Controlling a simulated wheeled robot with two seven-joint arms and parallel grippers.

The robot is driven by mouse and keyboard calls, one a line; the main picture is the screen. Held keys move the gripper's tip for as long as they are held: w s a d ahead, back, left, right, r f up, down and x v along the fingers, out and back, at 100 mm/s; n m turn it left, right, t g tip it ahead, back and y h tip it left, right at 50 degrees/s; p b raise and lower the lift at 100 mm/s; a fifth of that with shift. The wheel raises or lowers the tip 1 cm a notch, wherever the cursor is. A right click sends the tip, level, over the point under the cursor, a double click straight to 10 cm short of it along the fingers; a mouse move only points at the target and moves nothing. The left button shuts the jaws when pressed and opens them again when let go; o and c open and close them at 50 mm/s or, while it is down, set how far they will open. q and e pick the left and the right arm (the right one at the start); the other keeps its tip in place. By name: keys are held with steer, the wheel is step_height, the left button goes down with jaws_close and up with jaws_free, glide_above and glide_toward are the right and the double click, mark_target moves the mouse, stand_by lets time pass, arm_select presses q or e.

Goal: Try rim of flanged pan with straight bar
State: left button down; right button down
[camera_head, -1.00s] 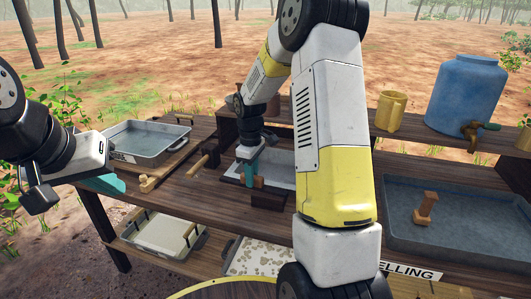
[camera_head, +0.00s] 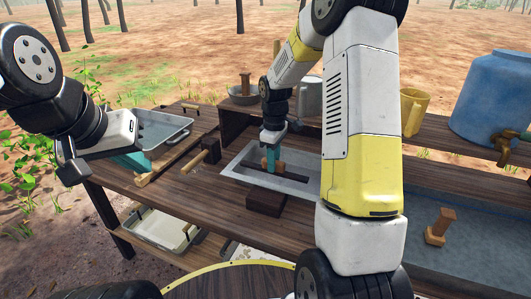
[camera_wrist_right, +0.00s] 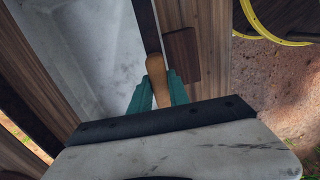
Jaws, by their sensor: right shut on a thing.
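The flanged pan (camera_head: 235,168) is a shallow grey metal tray with a flat rim, set in the middle of the bench. My right gripper (camera_head: 271,160) is low over it, fingers pointing down. In the right wrist view its teal fingers (camera_wrist_right: 159,92) are shut on the wooden handle (camera_wrist_right: 157,75) of a dark straight bar (camera_wrist_right: 146,28). The bar runs away from the fingers along the pan's side; whether it touches the rim I cannot tell. My left gripper (camera_head: 133,162) is at the left, near a handled tray; its fingers are partly hidden.
A dark wooden block (camera_head: 266,203) sits at the pan's near edge. A handled grey tray (camera_head: 165,130) and a wooden-handled tool (camera_head: 196,162) are left. A large grey basin (camera_head: 470,225) holds a wooden stamp-like piece (camera_head: 440,227). A yellow mug (camera_head: 414,108) and blue barrel (camera_head: 490,100) stand behind.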

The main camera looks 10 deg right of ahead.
steer(key=shift+f, duration=2.6)
steer(key=shift+f, duration=0.1)
steer(key=shift+f, duration=0.25)
steer(key=c, duration=1.2)
jaws_free()
steer(key=shift+o, duration=0.2)
steer(key=shift+r, duration=3.9)
steer(key=shift+r, duration=2.5)
steer(key=shift+r, duration=0.1)
